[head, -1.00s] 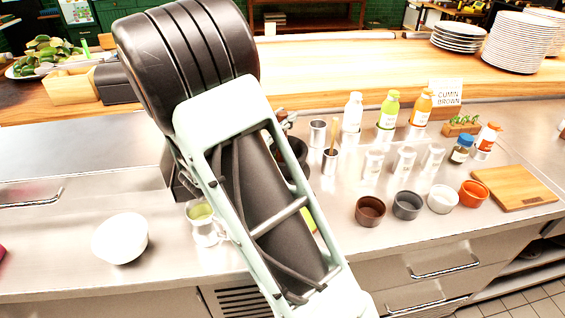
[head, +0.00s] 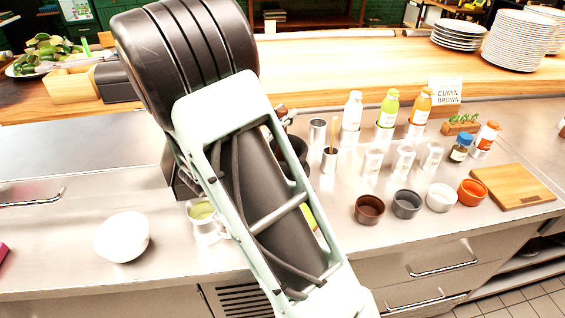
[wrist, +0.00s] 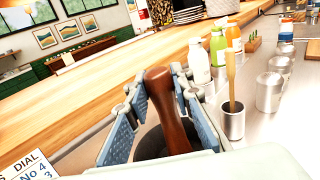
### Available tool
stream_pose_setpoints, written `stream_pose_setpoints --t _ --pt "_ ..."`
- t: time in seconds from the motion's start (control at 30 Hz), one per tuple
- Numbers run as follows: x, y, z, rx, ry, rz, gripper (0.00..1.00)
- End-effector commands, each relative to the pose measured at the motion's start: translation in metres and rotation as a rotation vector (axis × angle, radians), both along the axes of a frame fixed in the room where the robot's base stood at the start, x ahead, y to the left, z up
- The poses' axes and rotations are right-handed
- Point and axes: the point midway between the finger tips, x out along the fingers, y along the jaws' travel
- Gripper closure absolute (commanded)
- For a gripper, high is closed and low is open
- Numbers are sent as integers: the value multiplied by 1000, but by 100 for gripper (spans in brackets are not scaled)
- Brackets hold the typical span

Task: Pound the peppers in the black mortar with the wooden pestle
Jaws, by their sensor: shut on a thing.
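The wooden pestle (wrist: 168,105) is reddish brown and stands nearly upright in the wrist view. My gripper (wrist: 160,108) is shut on it, with blue-grey fingers on both sides. The pestle's lower end goes down toward the black mortar (wrist: 151,144), whose dark rim shows behind and below the fingers. In the head view, my arm covers most of the mortar (head: 300,150); only a dark edge shows. The peppers inside cannot be seen, and I cannot tell how deep the pestle reaches.
A metal cup with a wooden stick (head: 331,158), bottles (head: 388,110) and steel shakers (head: 403,160) stand right of the mortar. Small bowls (head: 407,205) and a cutting board (head: 512,186) are farther right. A white bowl (head: 122,238) sits left on open counter.

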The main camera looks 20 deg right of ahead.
Motion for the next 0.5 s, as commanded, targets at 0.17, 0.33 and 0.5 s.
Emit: stream_pose_setpoints --t 0.17,0.33,0.5 --pt "0 0 -8 -1 -2 0 100" --pt "0 0 -3 1 -1 0 100" --pt "0 0 15 0 -2 0 100"
